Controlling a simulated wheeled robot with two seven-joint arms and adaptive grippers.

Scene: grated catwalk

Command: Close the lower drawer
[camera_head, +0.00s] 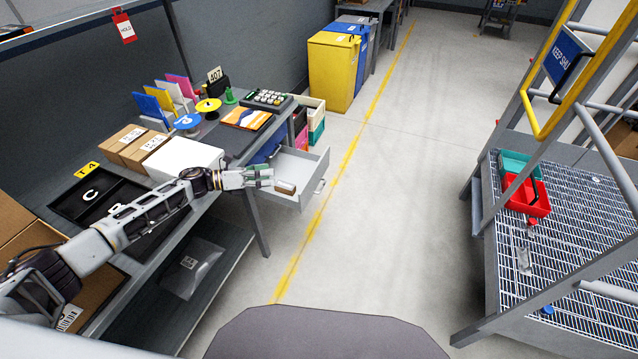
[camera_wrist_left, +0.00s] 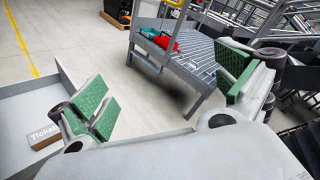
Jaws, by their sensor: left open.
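A grey-white drawer (camera_head: 312,167) is pulled out from under the right end of the workbench, with a handle (camera_head: 320,186) on its front. A small brown box (camera_head: 286,188) lies inside; its printed label shows in the left wrist view (camera_wrist_left: 44,136). My left gripper (camera_head: 266,177) reaches over the bench edge to the drawer's near left side. Its green-padded fingers (camera_wrist_left: 168,95) are spread apart with nothing between them. The drawer wall (camera_wrist_left: 68,78) is beside the left finger; I cannot tell if they touch. Whether another drawer sits above is unclear. My right gripper is out of view.
The workbench (camera_head: 225,137) holds cartons, a white box (camera_head: 183,160), colored files and a calculator (camera_head: 267,98). Crates (camera_head: 312,118) stand behind the drawer. The floor right of the drawer is clear up to the grated platform (camera_head: 565,235) with red and teal bins.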

